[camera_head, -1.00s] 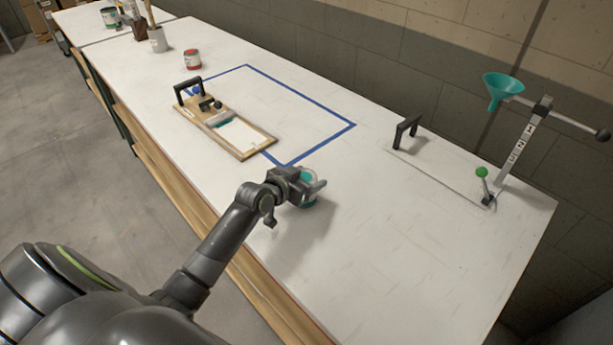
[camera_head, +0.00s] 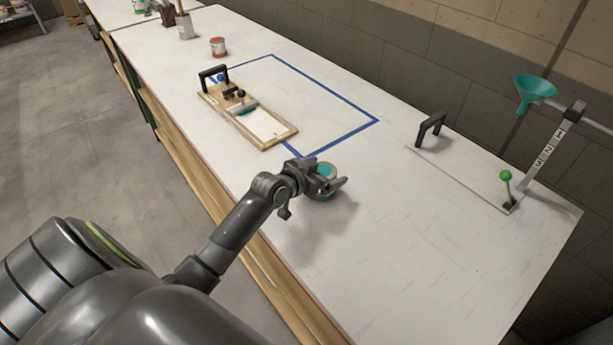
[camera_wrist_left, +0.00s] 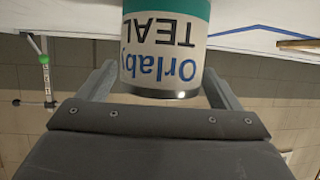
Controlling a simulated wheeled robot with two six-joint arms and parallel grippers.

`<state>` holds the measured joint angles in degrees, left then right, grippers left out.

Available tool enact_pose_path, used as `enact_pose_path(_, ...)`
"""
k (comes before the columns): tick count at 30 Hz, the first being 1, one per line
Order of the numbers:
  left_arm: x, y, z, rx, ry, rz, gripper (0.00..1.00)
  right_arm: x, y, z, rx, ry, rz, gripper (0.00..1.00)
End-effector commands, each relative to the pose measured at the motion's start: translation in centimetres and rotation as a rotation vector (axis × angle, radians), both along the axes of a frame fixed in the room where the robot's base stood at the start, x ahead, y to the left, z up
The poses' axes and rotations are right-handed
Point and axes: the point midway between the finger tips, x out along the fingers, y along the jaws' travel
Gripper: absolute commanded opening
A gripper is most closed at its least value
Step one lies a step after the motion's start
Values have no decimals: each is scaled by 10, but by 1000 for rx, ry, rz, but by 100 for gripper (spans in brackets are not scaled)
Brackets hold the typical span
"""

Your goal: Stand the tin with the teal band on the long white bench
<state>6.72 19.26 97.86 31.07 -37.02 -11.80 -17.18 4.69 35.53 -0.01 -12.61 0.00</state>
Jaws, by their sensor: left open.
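The tin with the teal band (camera_head: 326,170) is on the long white bench (camera_head: 400,250), near its front edge, with its teal top showing. It looks upright. My left gripper (camera_head: 331,183) is at the tin, with its open fingers around it. In the left wrist view, which is upside down, the tin (camera_wrist_left: 163,55) shows a pale label reading "Orlaby TEAL" and a teal band. One finger is on each side of it. The tin's base is cut off there, so I cannot see its contact with the bench. My right gripper is not in view.
A wooden screen frame with a black handle (camera_head: 265,128) lies left of the tin, by a blue tape outline (camera_head: 340,103). A red-banded tin (camera_head: 218,47) stands farther back. The bench's near right is clear.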

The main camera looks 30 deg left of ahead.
Motion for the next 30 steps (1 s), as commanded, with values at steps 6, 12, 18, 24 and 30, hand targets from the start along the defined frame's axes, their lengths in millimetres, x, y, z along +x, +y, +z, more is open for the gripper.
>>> enact_pose_path(6, -36, 8, 13, 5, 0, -1, 86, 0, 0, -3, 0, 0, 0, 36)
enact_pose_path(12, -68, 14, 27, 5, 1, -2, 86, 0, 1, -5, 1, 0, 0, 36)
enact_pose_path(18, -90, 19, 37, 4, 2, 0, 86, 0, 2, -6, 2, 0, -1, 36)
enact_pose_path(24, -97, 20, 41, 1, 2, -1, 86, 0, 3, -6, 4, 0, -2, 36)
enact_pose_path(30, -97, 20, 41, 1, 1, -1, 86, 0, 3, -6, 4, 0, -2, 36)
